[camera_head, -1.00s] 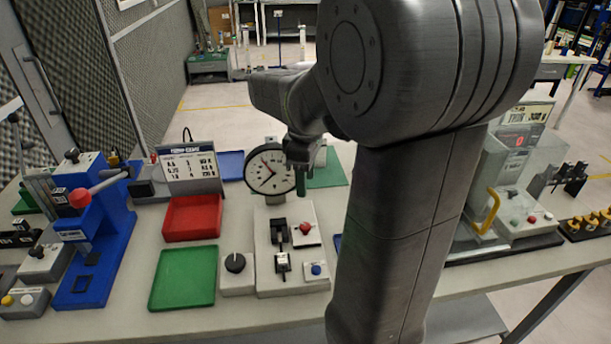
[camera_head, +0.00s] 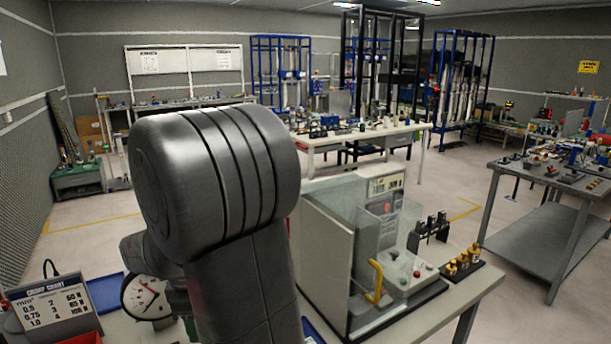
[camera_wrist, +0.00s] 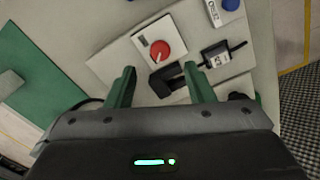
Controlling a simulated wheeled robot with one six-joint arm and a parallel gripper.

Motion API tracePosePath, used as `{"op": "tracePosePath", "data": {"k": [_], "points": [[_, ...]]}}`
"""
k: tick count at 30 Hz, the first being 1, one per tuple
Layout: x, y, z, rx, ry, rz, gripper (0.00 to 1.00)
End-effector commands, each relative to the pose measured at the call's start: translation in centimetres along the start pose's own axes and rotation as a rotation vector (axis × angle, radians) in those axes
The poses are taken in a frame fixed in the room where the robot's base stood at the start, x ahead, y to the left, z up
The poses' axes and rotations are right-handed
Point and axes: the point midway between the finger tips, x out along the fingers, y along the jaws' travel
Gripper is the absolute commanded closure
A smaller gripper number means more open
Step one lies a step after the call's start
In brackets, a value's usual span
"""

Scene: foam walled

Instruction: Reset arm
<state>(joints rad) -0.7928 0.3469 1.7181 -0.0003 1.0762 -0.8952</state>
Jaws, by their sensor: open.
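My gripper (camera_wrist: 160,88) shows in the wrist view with its two green fingers apart and nothing between them. It is over a pale panel on the bench. A red knob (camera_wrist: 160,50) on a white plate lies beyond the fingertips. A black clamp-like part (camera_wrist: 168,80) sits just past the space between the fingers. A small labelled block (camera_wrist: 216,56) is to the right of it. In the head view my arm fills the left middle and hides the gripper.
A clear-walled machine (camera_head: 335,245) with a yellow handle (camera_head: 376,282) stands right of my arm. A dial gauge (camera_head: 148,298) and a crimp chart (camera_head: 55,308) stand to the left. A steel table (camera_head: 560,183) is at the right. Open floor lies between the benches.

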Motion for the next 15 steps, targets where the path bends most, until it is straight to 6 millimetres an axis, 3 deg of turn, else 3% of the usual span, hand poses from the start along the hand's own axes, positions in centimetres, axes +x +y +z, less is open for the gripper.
{"op": "tracePosePath", "data": {"k": [6, 15], "points": [[4.0, -0.1, 0.0, 0.0, -0.003, -0.003, 0.52], [6.4, 0.0, 0.0, 0.001, -0.001, -0.001, 0.52]]}}
